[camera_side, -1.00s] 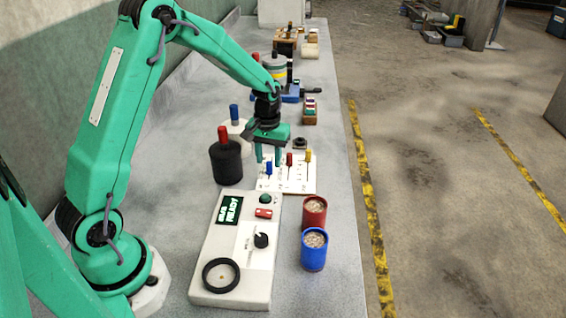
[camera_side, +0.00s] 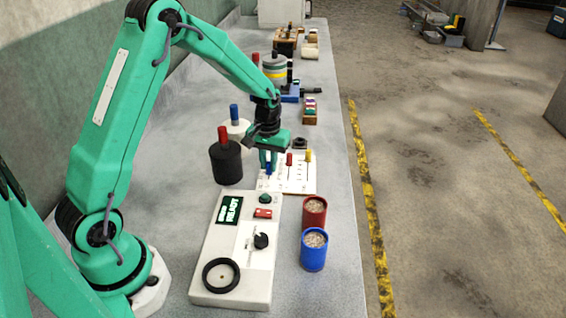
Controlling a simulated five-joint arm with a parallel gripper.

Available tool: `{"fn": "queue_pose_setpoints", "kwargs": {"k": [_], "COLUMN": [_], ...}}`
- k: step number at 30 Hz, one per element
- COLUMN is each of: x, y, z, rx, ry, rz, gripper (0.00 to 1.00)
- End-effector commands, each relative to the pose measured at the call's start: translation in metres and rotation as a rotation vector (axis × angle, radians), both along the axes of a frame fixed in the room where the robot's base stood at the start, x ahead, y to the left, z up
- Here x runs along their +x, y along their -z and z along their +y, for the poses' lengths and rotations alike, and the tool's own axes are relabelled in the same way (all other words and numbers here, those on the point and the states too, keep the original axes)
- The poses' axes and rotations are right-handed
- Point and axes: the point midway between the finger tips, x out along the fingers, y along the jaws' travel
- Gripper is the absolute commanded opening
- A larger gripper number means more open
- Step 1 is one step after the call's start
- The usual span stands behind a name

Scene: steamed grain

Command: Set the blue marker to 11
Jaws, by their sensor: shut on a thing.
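The blue marker (camera_side: 268,170) stands at the left side of a white scale board (camera_side: 303,186), which also carries a red marker (camera_side: 289,159) and a yellow marker (camera_side: 308,155). My gripper (camera_side: 268,160) is over the board's left side, pointing down, with its fingers shut on the blue marker. The scale's small figures are too small to read, so I cannot tell the blue marker's value.
A white panel (camera_side: 212,268) with a dial and a READY display lies in front of the board. A red cup (camera_side: 314,211) and a blue cup (camera_side: 314,250) of grain stand to its right. A black pot (camera_side: 226,164) with a red handle stands left of the board.

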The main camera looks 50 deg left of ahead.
Motion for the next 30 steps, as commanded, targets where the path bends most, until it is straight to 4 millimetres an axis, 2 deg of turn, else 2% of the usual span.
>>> {"fn": "queue_pose_setpoints", "kwargs": {"k": [7,17,18,21,30], "x": [-0.015,-0.02,-0.02,-0.019,-0.018], "y": [0.0,0.0,0.0,0.0,-0.001], "z": [-0.016,-0.02,-0.02,-0.019,-0.018], "rx": [0.0,-0.001,-0.001,-0.001,0.0], "ry": [0.002,0.004,0.004,0.003,0.001], "rz": [0.0,0.008,0.008,0.006,0.002], "gripper": [0.0,0.0,0.23,0.39,0.39]}}
